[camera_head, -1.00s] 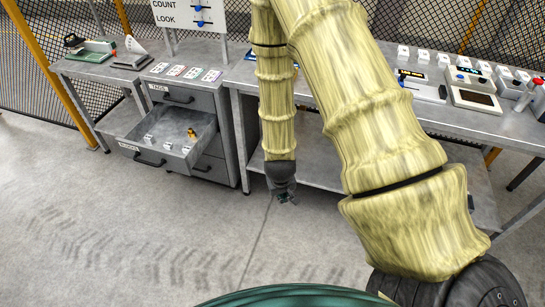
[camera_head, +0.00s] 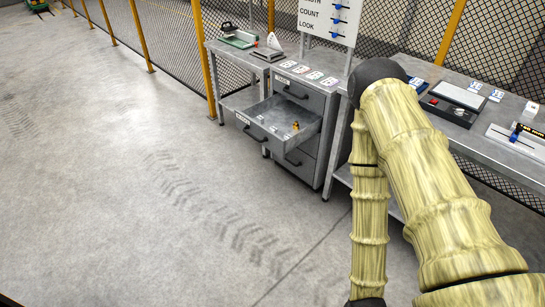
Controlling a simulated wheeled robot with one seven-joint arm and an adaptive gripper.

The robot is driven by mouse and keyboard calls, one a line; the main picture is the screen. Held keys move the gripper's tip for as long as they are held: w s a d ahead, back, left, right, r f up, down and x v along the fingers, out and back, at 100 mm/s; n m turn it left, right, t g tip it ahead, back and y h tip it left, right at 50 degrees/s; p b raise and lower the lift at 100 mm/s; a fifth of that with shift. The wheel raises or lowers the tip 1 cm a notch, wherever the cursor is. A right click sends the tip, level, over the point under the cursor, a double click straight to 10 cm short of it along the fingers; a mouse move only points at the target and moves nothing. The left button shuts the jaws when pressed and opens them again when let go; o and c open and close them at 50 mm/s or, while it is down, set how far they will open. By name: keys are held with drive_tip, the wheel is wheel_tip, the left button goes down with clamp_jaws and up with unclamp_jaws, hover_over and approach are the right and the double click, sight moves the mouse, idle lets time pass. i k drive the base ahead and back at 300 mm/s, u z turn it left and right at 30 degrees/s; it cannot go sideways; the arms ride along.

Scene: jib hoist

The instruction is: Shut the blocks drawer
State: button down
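The open drawer (camera_head: 262,136) is the middle one of a grey cabinet (camera_head: 318,140), below a shut top drawer. It is pulled well out towards the left front. Several small pale blocks and an orange-yellow piece (camera_head: 295,126) lie inside it. Its label is too small to read, and a dark handle is on its front. My arm hangs down right of the cabinet. Only the dark top of my gripper (camera_head: 366,302) shows at the bottom edge, well apart from the drawer. Its fingers are out of frame.
A lower drawer with a handle (camera_head: 293,160) is shut. A side table (camera_head: 246,58) with tools stands left of the cabinet, and a workbench (camera_head: 470,135) with devices stands right. Yellow posts and mesh fence run behind. The floor (camera_head: 150,190) in front and left is clear.

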sight(279, 111)
drive_tip(key=z, duration=0.05)
drive_tip(key=k, duration=0.5)
drive_tip(key=u, duration=0.9)
drive_tip(key=i, duration=1.45)
drive_tip(key=z, duration=0.25)
